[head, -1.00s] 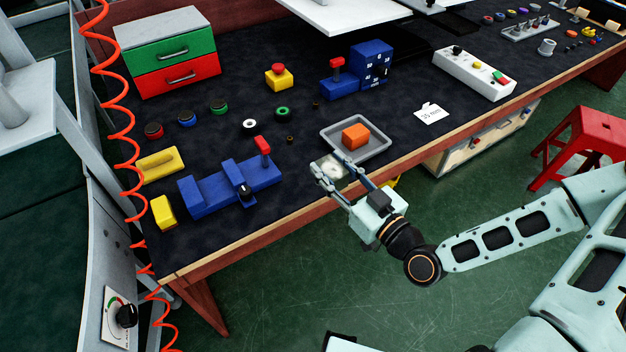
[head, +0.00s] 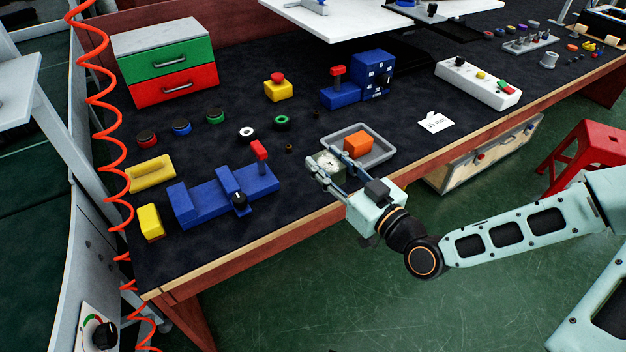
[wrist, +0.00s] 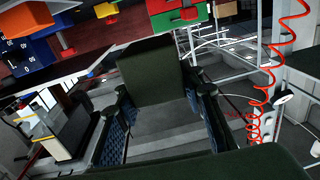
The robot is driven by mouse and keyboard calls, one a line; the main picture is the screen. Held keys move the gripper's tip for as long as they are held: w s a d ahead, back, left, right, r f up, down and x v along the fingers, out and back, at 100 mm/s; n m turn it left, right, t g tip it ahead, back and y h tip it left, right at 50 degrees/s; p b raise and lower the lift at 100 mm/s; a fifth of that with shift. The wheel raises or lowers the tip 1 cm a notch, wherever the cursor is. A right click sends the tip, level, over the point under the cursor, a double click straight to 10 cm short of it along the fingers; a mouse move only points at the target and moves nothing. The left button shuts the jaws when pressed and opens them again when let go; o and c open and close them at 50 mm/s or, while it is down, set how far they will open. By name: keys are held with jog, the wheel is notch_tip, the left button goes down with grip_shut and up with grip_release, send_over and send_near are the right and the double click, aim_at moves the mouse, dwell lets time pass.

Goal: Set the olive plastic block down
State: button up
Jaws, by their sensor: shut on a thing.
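My gripper (head: 325,173) is shut on the olive block (wrist: 152,72), which shows dark green between the two fingers in the wrist view. In the head view the held block (head: 327,161) is small, with a pale patch on its upper face. It is over the bench's front part, just left of the grey tray (head: 376,157), and overlaps the tray's near left edge in the picture. I cannot tell whether its underside touches the bench or hangs above it.
An orange block (head: 357,144) lies in the tray. A blue fixture with a red knob (head: 220,196) stands to the left. A white label card (head: 434,122) lies right of the tray. The dark bench top (head: 300,185) is bare between the fixture and my gripper.

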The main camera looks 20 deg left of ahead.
jog(key=b, duration=0.1)
jog(key=f+b, duration=0.1)
jog(key=b, duration=0.1)
jog(key=shift+w+a+f, duration=0.15)
jog(key=shift+a, duration=0.1)
jog(key=w+a+f+b, duration=0.1)
jog(key=w+f+b, duration=0.1)
jog(key=w+a+f+b, duration=0.4)
jog(key=w, duration=0.1)
jog(key=shift+w+f, duration=0.1)
jog(key=shift+f, duration=0.1)
jog(key=shift+w+f, duration=0.15)
jog(key=shift+f, duration=0.1)
jog(key=shift+w+a+f+b, duration=0.1)
jog(key=shift+f+b, duration=0.6)
jog(key=shift+f, duration=0.05)
jog(key=shift+w+a+f+b, duration=0.1)
jog(key=shift+f+b, duration=0.6)
jog(key=shift+f, duration=0.05)
jog(key=shift+f, duration=0.2)
jog(key=o, duration=1.2)
